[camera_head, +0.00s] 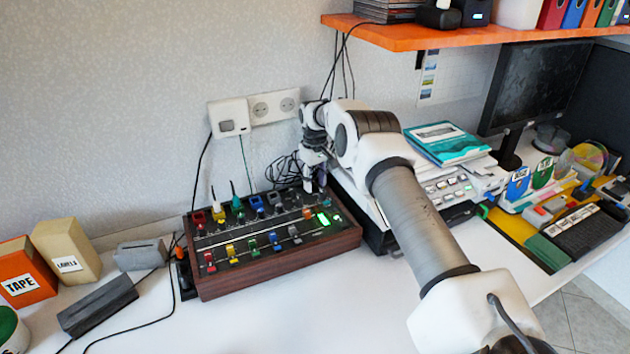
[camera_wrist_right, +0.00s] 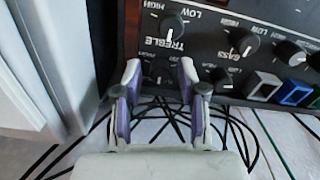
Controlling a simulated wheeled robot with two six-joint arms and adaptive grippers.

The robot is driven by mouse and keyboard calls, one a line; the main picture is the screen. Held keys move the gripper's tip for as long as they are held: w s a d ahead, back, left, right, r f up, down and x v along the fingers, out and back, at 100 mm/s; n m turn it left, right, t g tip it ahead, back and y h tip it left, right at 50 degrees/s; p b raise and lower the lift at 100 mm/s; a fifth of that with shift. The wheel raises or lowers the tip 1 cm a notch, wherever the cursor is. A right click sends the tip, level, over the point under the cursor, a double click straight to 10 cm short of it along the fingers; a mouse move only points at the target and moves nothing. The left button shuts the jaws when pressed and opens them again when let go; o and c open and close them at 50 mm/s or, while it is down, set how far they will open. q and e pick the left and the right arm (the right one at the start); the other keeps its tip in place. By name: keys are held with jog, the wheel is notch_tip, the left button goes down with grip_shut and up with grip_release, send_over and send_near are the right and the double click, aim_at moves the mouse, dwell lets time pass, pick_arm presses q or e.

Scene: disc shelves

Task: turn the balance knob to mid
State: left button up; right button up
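The mixer console (camera_head: 275,262) has a dark panel and wooden sides and stands on the white table. In the wrist view its panel (camera_wrist_right: 215,20) appears upside down. A knob labelled TREBLE (camera_wrist_right: 172,25) and one labelled BASS (camera_wrist_right: 248,43) show there. Another small dark knob (camera_wrist_right: 163,73) lies between the fingertips of my right gripper (camera_wrist_right: 160,73); its label is not readable, so I cannot confirm it is the balance knob. The fingers are apart, with a gap to the knob visible. In the head view my right gripper (camera_head: 316,184) is over the console's far right corner. My left gripper is out of view.
A printer-like device (camera_head: 455,187) with books on it stands close right of the console. Loose black cables (camera_head: 285,167) lie behind. An orange shelf (camera_head: 410,38) hangs above. Boxes (camera_head: 65,250) stand at left; the table in front of the console is clear.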

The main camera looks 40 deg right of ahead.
aim_at(315, 183)
notch_tip(315, 183, up, 12)
dwell(0.6)
